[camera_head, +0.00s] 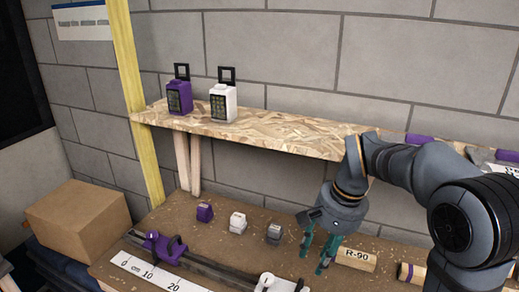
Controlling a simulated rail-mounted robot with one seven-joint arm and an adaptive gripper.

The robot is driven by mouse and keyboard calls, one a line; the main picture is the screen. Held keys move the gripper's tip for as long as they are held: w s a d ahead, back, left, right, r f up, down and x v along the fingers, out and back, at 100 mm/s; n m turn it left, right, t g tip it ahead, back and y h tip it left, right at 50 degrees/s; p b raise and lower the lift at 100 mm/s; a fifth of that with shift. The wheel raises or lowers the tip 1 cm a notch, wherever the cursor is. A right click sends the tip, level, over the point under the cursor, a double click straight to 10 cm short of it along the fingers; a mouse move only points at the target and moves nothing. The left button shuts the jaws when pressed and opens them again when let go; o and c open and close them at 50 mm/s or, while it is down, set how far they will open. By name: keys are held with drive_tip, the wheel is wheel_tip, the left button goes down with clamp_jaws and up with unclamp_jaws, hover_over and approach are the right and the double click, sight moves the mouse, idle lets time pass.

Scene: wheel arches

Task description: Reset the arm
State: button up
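My gripper (318,252) is at the lower right of the middle, pointing down over the brown workbench (185,217). Its two teal fingers are spread apart with a gap between them, and I see nothing held in the gap. The fingertips are just left of a wooden roller marked R-90 (355,257). Whether the fingers touch the bench cannot be told. My dark grey arm comes in from the right and bends down to the gripper.
An OSB shelf (270,128) runs along the block wall above the bench, with a purple padlock-like box (179,98) and a white one (223,102). Small purple (205,212), white (238,222) and grey (274,233) blocks stand left of my gripper. A ruler (150,276) and cardboard box (85,217) are at left.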

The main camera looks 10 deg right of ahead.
drive_tip(key=f, duration=0.3)
drive_tip(key=a+f, duration=0.1)
drive_tip(key=f, duration=0.3)
drive_tip(key=w+a+f, duration=0.1)
drive_tip(key=f, duration=0.3)
drive_tip(key=shift+f, duration=0.25)
drive_tip(key=shift+s+d+r, duration=0.1)
drive_tip(key=shift+s+d, duration=0.1)
drive_tip(key=shift+d, duration=0.2)
drive_tip(key=shift+o, duration=0.4)
idle(1.6)
